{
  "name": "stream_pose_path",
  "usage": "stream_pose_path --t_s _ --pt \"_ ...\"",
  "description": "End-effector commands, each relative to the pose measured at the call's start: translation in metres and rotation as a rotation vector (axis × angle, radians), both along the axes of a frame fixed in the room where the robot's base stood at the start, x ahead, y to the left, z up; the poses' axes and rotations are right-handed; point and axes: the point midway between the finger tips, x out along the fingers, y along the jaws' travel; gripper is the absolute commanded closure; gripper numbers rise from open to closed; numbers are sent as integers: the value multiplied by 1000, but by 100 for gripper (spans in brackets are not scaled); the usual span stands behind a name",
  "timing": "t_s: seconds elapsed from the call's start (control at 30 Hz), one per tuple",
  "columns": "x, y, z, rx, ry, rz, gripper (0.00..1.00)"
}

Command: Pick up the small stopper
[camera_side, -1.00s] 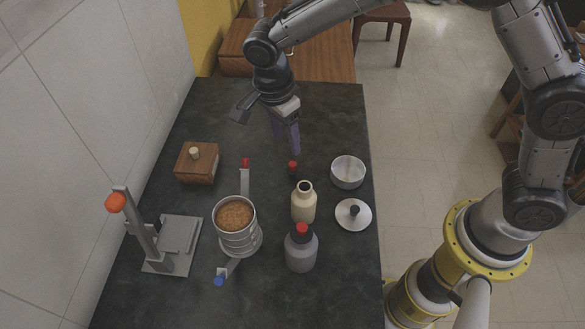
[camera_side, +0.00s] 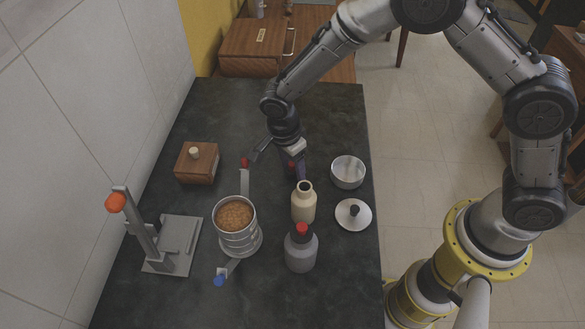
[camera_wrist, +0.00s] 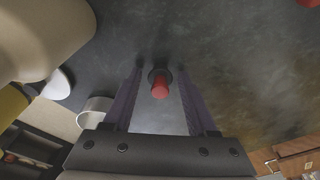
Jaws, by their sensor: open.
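The small stopper, dark with a red top, shows in the wrist view (camera_wrist: 160,86) between the two finger tips of my gripper (camera_wrist: 162,75). In the side view the stopper (camera_side: 291,167) stands on the dark counter behind the cream bottle, partly hidden by a finger. My gripper (camera_side: 295,168) is open and lowered around the stopper, one finger on each side. In the wrist view a gap shows between the stopper and each finger.
The cream bottle (camera_side: 304,206) stands close in front, with a grey red-capped bottle (camera_side: 301,250) nearer. A steel bowl (camera_side: 348,173) and a lid (camera_side: 353,215) lie to the right.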

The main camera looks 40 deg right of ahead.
Motion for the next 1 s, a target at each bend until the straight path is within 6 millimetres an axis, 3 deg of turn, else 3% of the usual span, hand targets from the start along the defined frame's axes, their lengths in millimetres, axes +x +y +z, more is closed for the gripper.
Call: stream_pose_path --t_s 0.17,0.47,0.8,1.0 --pt "0 0 0 0 0 0 46" --pt "0 0 0 0 0 0 100" --pt "0 0 1 0 -1 0 100" --pt "1 1 12 2 -3 -1 100"
